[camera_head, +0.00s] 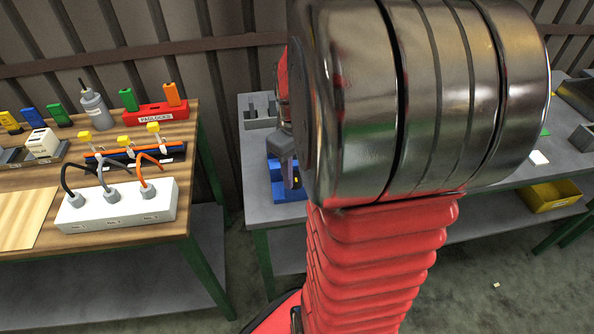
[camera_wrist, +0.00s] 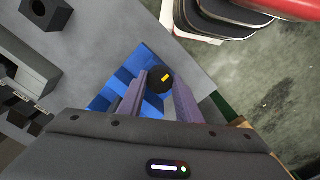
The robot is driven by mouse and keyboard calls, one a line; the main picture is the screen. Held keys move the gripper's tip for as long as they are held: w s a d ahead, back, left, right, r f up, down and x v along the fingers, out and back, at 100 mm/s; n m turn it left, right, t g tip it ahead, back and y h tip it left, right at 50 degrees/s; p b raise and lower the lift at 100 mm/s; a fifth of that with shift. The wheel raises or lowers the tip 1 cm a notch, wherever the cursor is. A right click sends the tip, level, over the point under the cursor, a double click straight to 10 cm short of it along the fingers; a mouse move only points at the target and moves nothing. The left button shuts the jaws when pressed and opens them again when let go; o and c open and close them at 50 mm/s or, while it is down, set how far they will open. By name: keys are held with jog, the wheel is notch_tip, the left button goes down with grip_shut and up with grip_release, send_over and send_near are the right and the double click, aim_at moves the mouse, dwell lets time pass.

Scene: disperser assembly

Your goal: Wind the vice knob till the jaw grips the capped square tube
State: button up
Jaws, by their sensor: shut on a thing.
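The blue vice (camera_head: 284,185) sits on the grey bench, mostly hidden behind my arm. In the wrist view, parts of the blue vice (camera_wrist: 127,75) show around my gripper. In the head view only a small part of my gripper (camera_head: 292,172) shows at the vice. I cannot make out the capped square tube or the jaw's gap in either view.
A grey fixture (camera_head: 258,110) stands behind the vice on the grey bench (camera_head: 240,150). The wooden table (camera_head: 105,165) at left holds a white socket block (camera_head: 118,207) with cables and a red padlock rack (camera_head: 158,112). A yellow bin (camera_head: 553,196) is at right. Floor separates the tables.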

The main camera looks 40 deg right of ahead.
jog(key=shift+m, duration=0.3)
jog(key=m, duration=0.4)
jog(key=shift+d, duration=0.1)
jog(key=m, duration=0.5)
jog(key=shift+m, duration=0.3)
jog(key=m, duration=0.5)
jog(key=shift+d+r, duration=0.1)
jog(key=m, duration=0.5)
jog(key=shift+s, duration=0.1)
jog(key=o, duration=1)
jog(key=shift+o, duration=0.2)
